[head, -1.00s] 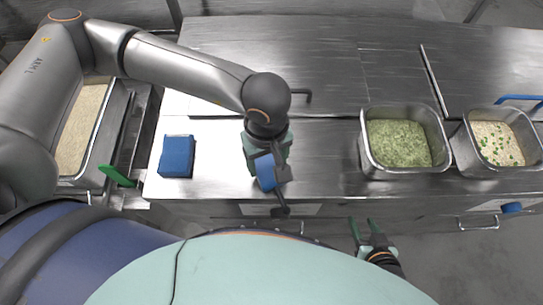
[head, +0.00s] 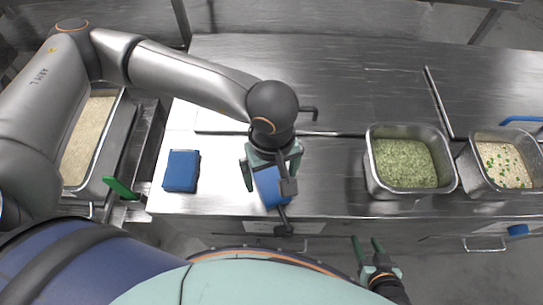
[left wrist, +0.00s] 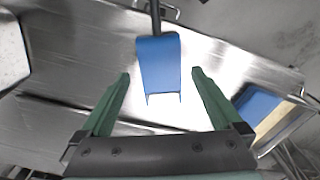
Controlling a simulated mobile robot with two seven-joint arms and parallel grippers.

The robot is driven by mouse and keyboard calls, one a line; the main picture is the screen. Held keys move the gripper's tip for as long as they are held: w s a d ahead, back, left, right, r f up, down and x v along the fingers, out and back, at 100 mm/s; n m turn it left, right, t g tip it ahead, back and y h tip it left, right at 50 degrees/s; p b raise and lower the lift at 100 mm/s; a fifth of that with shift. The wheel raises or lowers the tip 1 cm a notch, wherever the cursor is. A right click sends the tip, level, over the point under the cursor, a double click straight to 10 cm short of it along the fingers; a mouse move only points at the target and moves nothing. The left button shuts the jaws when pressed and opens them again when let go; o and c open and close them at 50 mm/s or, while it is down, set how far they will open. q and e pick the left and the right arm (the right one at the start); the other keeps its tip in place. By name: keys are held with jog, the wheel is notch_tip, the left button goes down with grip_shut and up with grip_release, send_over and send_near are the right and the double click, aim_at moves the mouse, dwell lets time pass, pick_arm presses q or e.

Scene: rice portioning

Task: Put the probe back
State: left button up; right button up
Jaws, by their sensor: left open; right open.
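A blue tool with a dark handle (head: 268,190) is at the counter's front edge; I cannot tell for sure that it is the probe. It also shows in the left wrist view (left wrist: 158,62), its wide blue end toward me and its dark handle pointing away. My left gripper (head: 272,178) is open above it, with one green finger on each side and gaps to both in the left wrist view (left wrist: 161,74). In the head view the gripper partly hides the tool. My right gripper (head: 368,246) is open and empty, low in front of the counter.
A blue block (head: 181,171) lies on the counter to the left. A pan of green food (head: 372,178) and a pan of rice with green bits (head: 470,176) stand at right. A rice pan (head: 105,145) and green handle (head: 120,187) are at left. The counter between is clear.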

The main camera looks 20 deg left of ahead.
aim_at(272, 184)
pick_arm(q)
notch_tip(272, 184, up, 10)
jog(key=b, duration=0.1)
